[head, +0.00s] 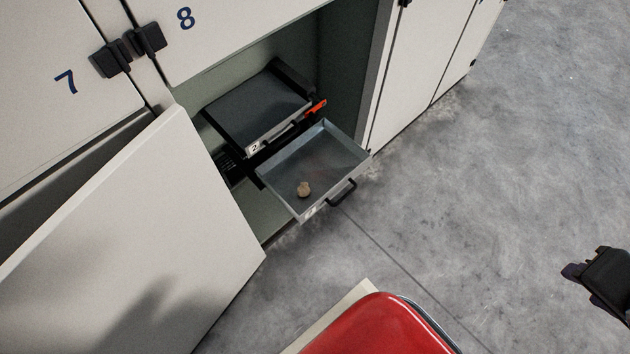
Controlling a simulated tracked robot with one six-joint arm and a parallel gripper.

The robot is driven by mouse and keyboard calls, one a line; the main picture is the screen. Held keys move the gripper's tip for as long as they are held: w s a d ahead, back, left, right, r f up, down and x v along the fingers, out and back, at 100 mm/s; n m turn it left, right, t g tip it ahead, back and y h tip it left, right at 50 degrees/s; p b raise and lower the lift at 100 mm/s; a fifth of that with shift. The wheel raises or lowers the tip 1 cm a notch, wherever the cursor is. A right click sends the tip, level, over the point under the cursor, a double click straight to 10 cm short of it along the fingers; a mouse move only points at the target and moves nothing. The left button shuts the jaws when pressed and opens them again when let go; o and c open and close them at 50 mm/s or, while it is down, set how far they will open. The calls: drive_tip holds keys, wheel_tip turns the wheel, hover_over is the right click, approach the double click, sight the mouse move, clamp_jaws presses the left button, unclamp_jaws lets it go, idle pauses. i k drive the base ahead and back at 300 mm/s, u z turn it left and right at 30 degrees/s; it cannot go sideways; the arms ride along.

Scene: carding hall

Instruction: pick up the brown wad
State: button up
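The brown wad (304,189) is small and lumpy. It lies in the pulled-out grey metal drawer (338,143), near its front left side. The drawer has a black handle (343,192) on its front and sticks out of an open locker compartment. My gripper (584,272) is only partly in view at the right edge, dark, over the floor and well apart from the drawer and wad. Whether its fingers are open or shut does not show.
Above the open drawer sits a closed one (258,105) marked 2, with an orange-red piece (316,107) beside it. An open white door (125,235) stands to the left. Closed white lockers (423,65) stand to the right. The grey floor (480,180) is clear.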

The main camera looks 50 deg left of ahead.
sight(303, 190)
drive_tip(key=i, duration=2.3)
drive_tip(key=u, duration=3)
